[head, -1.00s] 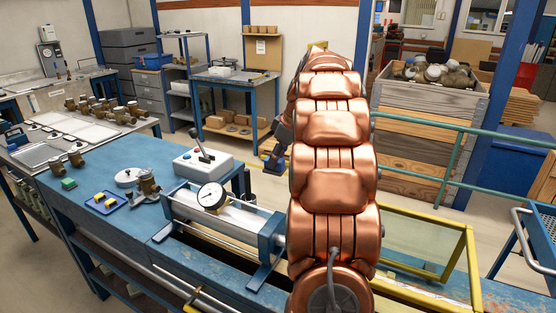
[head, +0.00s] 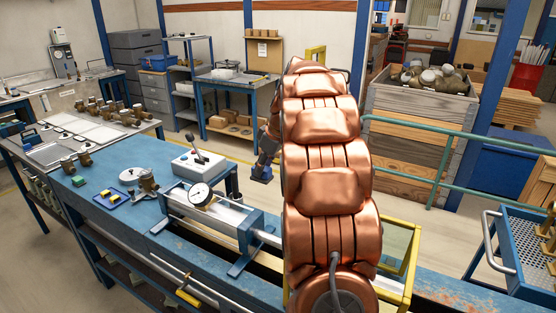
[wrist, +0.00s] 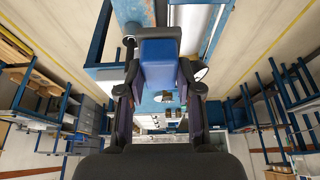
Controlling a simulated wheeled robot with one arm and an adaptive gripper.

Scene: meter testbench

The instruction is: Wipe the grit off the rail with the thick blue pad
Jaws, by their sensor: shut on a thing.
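In the wrist view my gripper (wrist: 160,80) is shut on a thick blue pad (wrist: 158,62), with a finger on each side of it. A dark grey layer shows at the pad's far end. In the head view the gripper end (head: 262,172) shows small beyond my copper arm, above the floor past the blue bench. A long silver rail (head: 170,272) with a yellow clamp runs along the bench's front side. I cannot tell whether it is the rail of the task. No grit can be made out on it.
The blue bench (head: 110,225) carries a dial gauge rig (head: 205,205), a grey lever box (head: 198,163) and a blue tray (head: 118,203) with small yellow pieces. A yellow frame (head: 408,265), green railing (head: 450,140), wooden crate (head: 415,125) and blue cart (head: 515,262) stand to the right.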

